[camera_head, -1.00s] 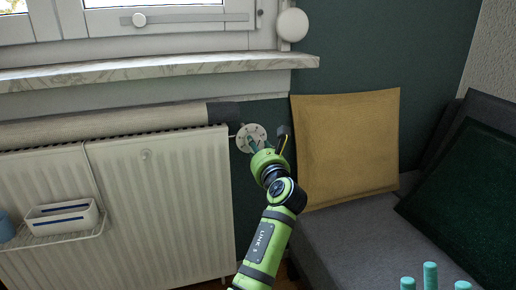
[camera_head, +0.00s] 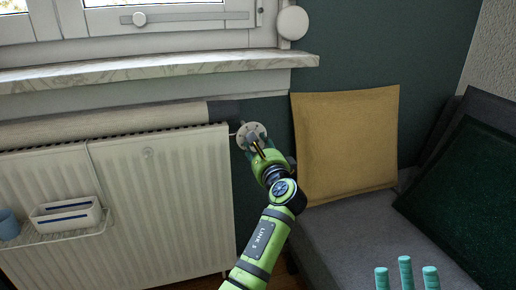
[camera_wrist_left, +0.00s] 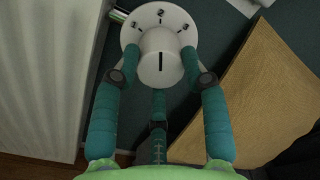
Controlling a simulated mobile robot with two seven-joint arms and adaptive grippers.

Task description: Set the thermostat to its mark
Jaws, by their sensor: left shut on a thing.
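The thermostat is a round white dial (camera_head: 248,131) at the right end of the radiator, with a white knob (camera_wrist_left: 162,60) in its middle. In the left wrist view the knob's face has a black line, roughly upright in the picture. Several small dark signs (camera_wrist_left: 160,14) show around the dial's upper rim; the set mark cannot be told. My left gripper (camera_head: 256,145) is shut on the knob, its teal fingers at both sides. My right gripper (camera_head: 406,272) shows only as three spread teal fingertips at the bottom right, open and empty.
The white radiator (camera_head: 165,210) stands left of the thermostat. A marble sill (camera_head: 150,70) juts out above. A yellow cushion (camera_head: 345,145) and a dark green cushion (camera_head: 465,200) lie on the grey sofa (camera_head: 340,240) at the right. A rack holds a white box (camera_head: 66,214) and blue cup (camera_head: 8,224).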

